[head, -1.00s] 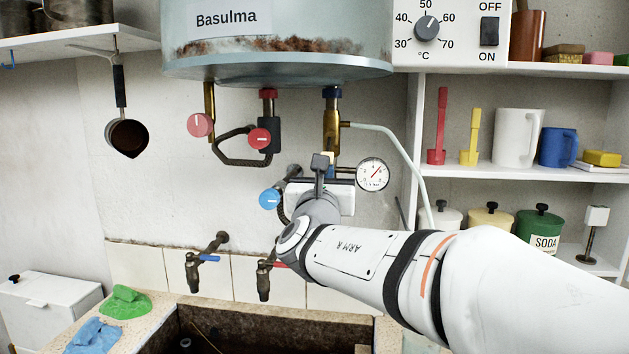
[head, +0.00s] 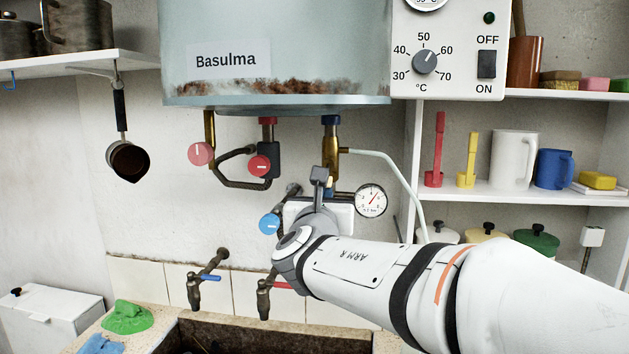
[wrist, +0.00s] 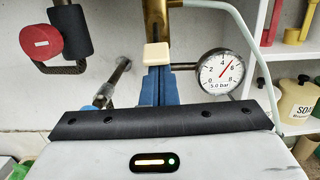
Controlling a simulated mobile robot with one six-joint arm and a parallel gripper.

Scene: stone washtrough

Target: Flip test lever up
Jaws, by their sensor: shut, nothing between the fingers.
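The brass valve (head: 330,145) hangs under the water heater, and its pipe also shows at the top of the wrist view (wrist: 155,18). A small cream block (wrist: 157,55), which looks like the test lever's tip, sits in front of this pipe. My gripper (wrist: 158,72) has its two blue fingers pressed together with nothing between them. The fingertips lie just below the cream block in the picture; I cannot tell whether they touch it. In the head view my gripper (head: 328,190) is mostly hidden behind my own wrist.
A pressure gauge (head: 371,200) is close on the right. A blue knob (head: 269,223) is close on the left. Red knobs (head: 260,166) and a dark bent pipe hang further left. A pale hose (head: 395,180) curves down right. Two taps (head: 194,290) are below, over the stone trough.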

